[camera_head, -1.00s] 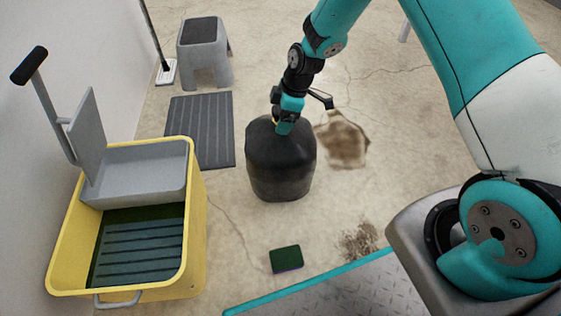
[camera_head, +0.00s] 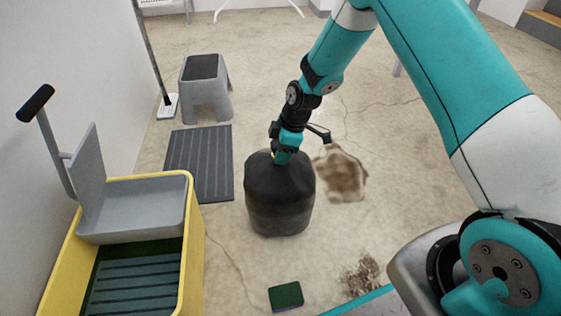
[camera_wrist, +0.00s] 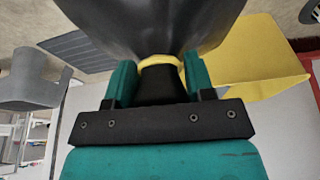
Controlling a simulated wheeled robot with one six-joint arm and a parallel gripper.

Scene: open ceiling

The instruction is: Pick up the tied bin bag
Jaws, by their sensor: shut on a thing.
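The tied bin bag (camera_head: 280,200) is black and full, and stands upright in the middle of the floor in the head view. My gripper (camera_head: 283,155) is over its top, pointing down. In the wrist view my gripper (camera_wrist: 160,88) has its two teal fingers on either side of the gathered neck, shut on it. A yellow tie (camera_wrist: 160,61) circles the neck there. The bag's body (camera_wrist: 150,25) fills the top of the wrist view. I cannot tell whether the bag's base touches the floor.
A yellow mop bucket (camera_head: 192,240) with a grey wringer stands at the left. A grey step stool (camera_head: 206,95), a dark mat (camera_head: 200,160) and a mop head (camera_head: 168,106) lie behind it. A green sponge (camera_head: 286,296) and brown stains (camera_head: 342,172) are on the floor.

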